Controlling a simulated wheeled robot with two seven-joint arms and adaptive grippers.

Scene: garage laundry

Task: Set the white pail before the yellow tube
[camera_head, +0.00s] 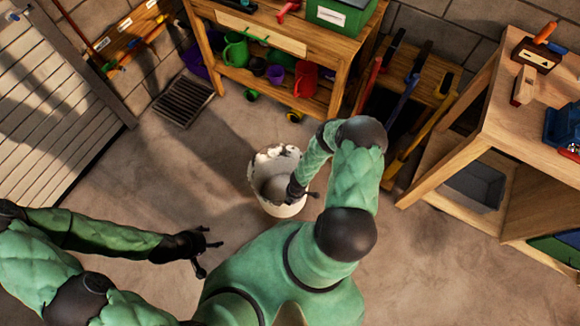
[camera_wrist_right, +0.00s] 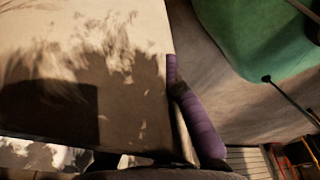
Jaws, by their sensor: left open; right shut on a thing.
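The white pail (camera_head: 256,167) is in the middle of the head view, open end up, with dark blotches near its rim. My right gripper (camera_head: 299,191) is shut on the pail's right side. In the right wrist view the pail's pale wall (camera_wrist_right: 135,50) fills the upper left, close up, beside a purple finger-like part. I cannot tell whether the pail touches the floor. The yellow tube (camera_head: 427,122) leans at the shelf to the right, beyond the pail. My left gripper (camera_head: 207,253) is open and empty, left of and nearer than the pail.
A red tube (camera_head: 368,86) and a blue tube (camera_head: 403,100) lean beside the yellow one. A wooden bench (camera_head: 280,38) with watering cans below stands behind. A wooden table (camera_head: 520,125) is at the right. A floor drain (camera_head: 183,101) lies back left. Open floor surrounds the pail.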

